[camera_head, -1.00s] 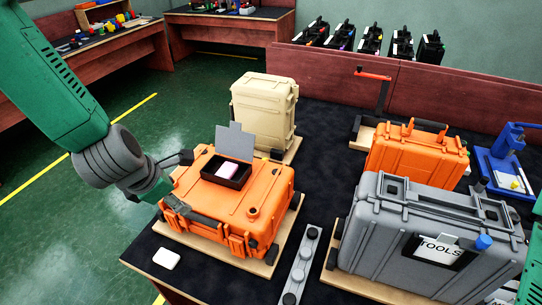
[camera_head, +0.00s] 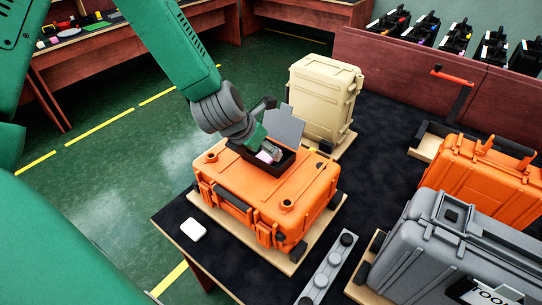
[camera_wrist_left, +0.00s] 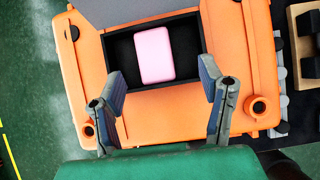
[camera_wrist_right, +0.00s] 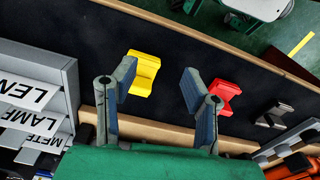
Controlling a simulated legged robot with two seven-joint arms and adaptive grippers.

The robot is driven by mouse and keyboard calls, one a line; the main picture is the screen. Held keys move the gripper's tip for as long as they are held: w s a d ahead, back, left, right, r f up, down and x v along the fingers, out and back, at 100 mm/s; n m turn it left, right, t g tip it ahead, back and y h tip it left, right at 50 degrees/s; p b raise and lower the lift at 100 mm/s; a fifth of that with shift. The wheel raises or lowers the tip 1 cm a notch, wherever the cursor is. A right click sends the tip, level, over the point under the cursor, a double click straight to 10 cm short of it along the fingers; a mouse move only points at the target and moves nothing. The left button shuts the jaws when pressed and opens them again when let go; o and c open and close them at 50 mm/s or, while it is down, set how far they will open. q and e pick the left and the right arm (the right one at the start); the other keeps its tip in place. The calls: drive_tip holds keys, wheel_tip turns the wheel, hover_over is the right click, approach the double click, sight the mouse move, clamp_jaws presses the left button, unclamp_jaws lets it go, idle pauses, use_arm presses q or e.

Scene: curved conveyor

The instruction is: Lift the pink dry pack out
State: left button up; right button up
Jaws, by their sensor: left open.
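The pink dry pack (camera_wrist_left: 154,54) lies in the black open compartment (camera_wrist_left: 190,75) in the top of an orange case (camera_wrist_left: 261,65). In the head view the pack (camera_head: 264,157) is partly hidden by my left gripper (camera_head: 268,148), which is over the compartment. In the left wrist view my left gripper (camera_wrist_left: 162,88) is open, its fingers either side of the compartment's near part, with the pack ahead between them and untouched. My right gripper (camera_wrist_right: 155,85) is open and empty in the right wrist view, over a dark surface with yellow and red pieces.
The compartment's grey lid (camera_head: 284,125) stands up behind it. A beige case (camera_head: 322,98) is behind and a grey case (camera_head: 440,245) is to the right. A white block (camera_head: 193,229) lies on the dark table. A yellow piece (camera_wrist_right: 142,74) and red piece (camera_wrist_right: 222,97) are near my right gripper.

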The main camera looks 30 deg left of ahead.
sight(266, 155)
use_arm(q)
drive_tip(key=x, duration=0.2)
drive_tip(key=a+x, duration=0.1)
drive_tip(key=x, duration=0.1)
drive_tip(key=shift+f, duration=0.45)
use_arm(e)
drive_tip(key=shift+a+r, duration=0.2)
drive_tip(key=shift+a, duration=0.1)
use_arm(q)
drive_tip(key=shift+w+a+f, duration=0.1)
drive_tip(key=shift+w+f, duration=0.05)
drive_tip(key=shift+w, duration=0.05)
use_arm(e)
drive_tip(key=shift+a, duration=0.1)
use_arm(q)
drive_tip(key=shift+s, duration=0.1)
drive_tip(key=shift+d, duration=0.3)
drive_tip(key=c, duration=1)
use_arm(e)
drive_tip(key=shift+d, duration=0.25)
